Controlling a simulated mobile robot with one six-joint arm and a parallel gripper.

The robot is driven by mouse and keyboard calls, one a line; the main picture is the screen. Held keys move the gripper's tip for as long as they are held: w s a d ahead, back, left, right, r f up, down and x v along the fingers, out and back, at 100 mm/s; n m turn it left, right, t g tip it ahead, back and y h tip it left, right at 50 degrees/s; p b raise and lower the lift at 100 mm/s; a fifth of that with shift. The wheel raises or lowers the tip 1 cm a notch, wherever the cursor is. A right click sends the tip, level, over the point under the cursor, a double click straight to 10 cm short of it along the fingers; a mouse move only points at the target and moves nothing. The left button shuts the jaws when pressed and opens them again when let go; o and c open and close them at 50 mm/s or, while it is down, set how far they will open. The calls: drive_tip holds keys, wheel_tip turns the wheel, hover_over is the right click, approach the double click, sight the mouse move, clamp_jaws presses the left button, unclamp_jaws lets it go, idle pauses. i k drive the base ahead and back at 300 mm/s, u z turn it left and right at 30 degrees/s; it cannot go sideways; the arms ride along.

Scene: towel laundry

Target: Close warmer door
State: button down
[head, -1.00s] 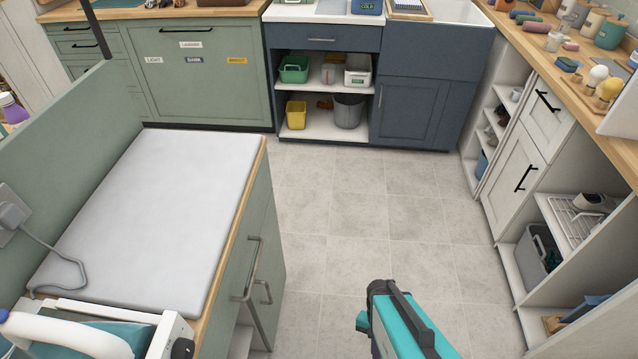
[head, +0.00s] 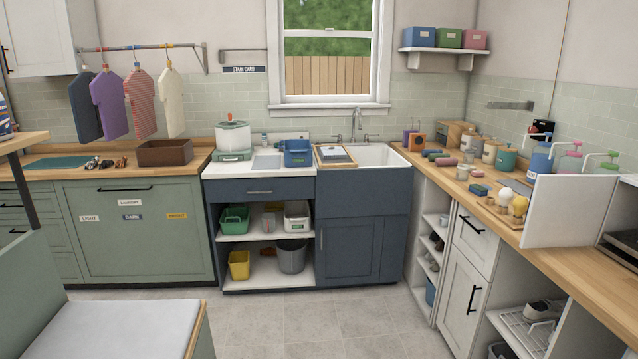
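A flat white panel (head: 565,211) stands upright on the right wooden counter, near the right edge of the head view. It looks like the warmer door standing open. A grey metal-edged body (head: 622,258) beside it is cut off by the picture edge and may be the warmer. I cannot see a hinge or how far the door is swung. My gripper is not in view.
Pump bottles (head: 568,163) stand behind the panel. A padded grey-white top (head: 130,328) is at lower left. The tiled floor (head: 320,325) between is clear.

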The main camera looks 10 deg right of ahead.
sight(564, 209)
drive_tip(key=z, duration=0.45)
drive_tip(key=i, duration=2.65)
drive_tip(key=z, duration=0.9)
